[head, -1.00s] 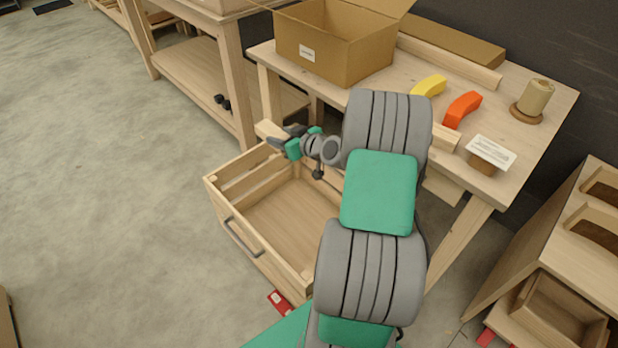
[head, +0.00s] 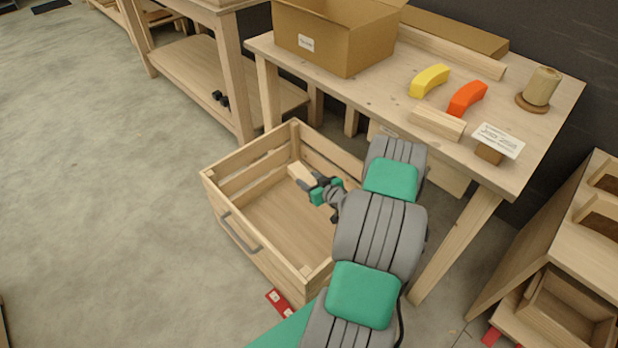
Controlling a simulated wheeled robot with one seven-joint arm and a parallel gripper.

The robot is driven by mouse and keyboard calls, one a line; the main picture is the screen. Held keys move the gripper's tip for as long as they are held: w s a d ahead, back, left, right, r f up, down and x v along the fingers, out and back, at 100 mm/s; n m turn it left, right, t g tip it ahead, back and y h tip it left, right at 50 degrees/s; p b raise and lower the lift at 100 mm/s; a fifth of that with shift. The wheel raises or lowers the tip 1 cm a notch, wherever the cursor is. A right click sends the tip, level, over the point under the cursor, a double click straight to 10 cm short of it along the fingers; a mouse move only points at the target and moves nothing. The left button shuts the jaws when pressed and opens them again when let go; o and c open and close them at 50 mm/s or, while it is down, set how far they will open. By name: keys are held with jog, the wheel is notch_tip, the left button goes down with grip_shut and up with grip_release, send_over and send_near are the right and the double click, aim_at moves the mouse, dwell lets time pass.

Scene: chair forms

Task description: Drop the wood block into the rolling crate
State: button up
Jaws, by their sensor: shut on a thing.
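The wood block (head: 301,173) is a small pale piece in the fingers of my gripper (head: 311,184). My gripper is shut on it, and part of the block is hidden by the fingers. Both appear over or within the open top of the rolling crate (head: 233,163), a slatted wooden box with a grey handle on its front left side. I cannot tell how high the block is above the crate floor. My arm hides the crate's right side.
A workbench (head: 385,92) behind holds an open cardboard box (head: 338,38), a yellow arch (head: 429,80), an orange arch (head: 467,98), a wooden piece (head: 437,124), a card (head: 498,140) and a spool (head: 540,88). Shelving (head: 560,240) stands at right. Floor is clear at left.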

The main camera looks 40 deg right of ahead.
jog(key=shift+f, duration=0.1)
jog(key=o, duration=1.5)
jog(key=shift+o, duration=0.2)
jog(key=p+v, duration=0.1)
jog(key=v, duration=0.6)
jog(key=shift+s, duration=0.35)
